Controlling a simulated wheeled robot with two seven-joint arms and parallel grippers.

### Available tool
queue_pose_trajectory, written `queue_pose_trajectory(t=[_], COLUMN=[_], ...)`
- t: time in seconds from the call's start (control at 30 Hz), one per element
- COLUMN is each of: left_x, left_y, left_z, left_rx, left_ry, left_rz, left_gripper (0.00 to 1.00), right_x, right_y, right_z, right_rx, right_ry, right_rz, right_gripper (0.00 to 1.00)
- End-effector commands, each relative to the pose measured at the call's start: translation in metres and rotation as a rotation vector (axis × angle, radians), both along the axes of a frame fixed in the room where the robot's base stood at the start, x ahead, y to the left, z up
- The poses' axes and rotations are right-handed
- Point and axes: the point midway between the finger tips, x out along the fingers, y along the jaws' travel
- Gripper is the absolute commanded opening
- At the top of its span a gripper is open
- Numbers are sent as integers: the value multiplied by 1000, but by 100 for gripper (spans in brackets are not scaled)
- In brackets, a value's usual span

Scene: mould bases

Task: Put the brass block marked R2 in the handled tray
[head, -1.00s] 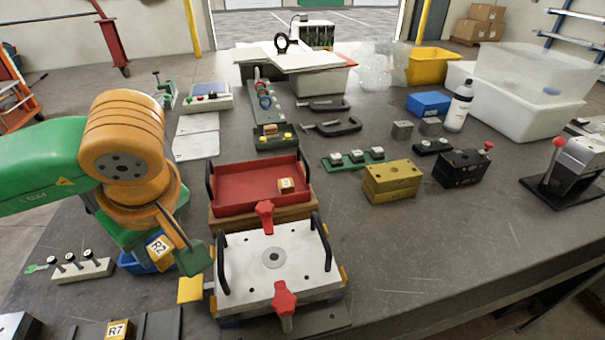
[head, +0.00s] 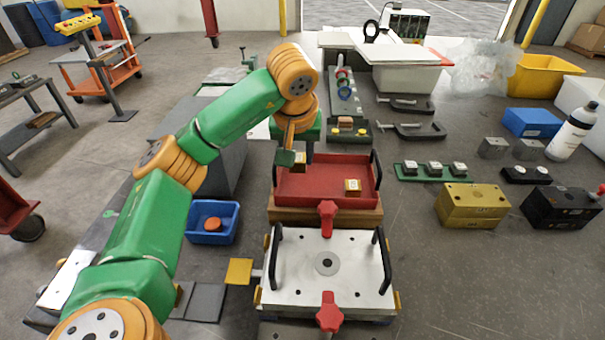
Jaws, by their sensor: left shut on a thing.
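The red handled tray (head: 325,205) has black handles at its left and right ends and sits on a wooden base behind the white plate. My left gripper (head: 298,160) is shut on a small brass block (head: 300,164) at the tray's far left corner. This block showed the mark R2 earlier; its mark cannot be read now. I cannot tell whether it touches the tray floor. Another small brass block (head: 352,187) with a pale label lies in the right part of the tray. My right gripper is not in view.
The white plate (head: 295,265) with black handles and red knobs stands in front of the tray. A blue bin (head: 211,222) with an orange round thing is to the left. A large brass block (head: 472,206) and a black block (head: 560,207) stand to the right.

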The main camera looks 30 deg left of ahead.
Motion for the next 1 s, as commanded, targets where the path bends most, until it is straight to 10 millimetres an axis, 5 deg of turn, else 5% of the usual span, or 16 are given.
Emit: queue_pose_trajectory(t=[0.43, 0.8, 0.83, 0.87, 1.0], left_x=[29, 29, 29, 29, 29], left_y=[19, 19, 19, 19, 19], left_z=[-67, -75, -76, -75, -75], left_rx=[2, 2, 1, 1, 1], left_ry=[1, -3, -3, -3, -3], left_rz=[-2, -2, -2, -2, -2], left_gripper=[0, 0, 45, 53, 54], right_x=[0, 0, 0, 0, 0], right_y=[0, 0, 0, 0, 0], right_z=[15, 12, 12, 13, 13], right_rx=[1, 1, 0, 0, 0], right_ry=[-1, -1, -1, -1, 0], right_rz=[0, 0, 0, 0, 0], right_gripper=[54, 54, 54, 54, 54])
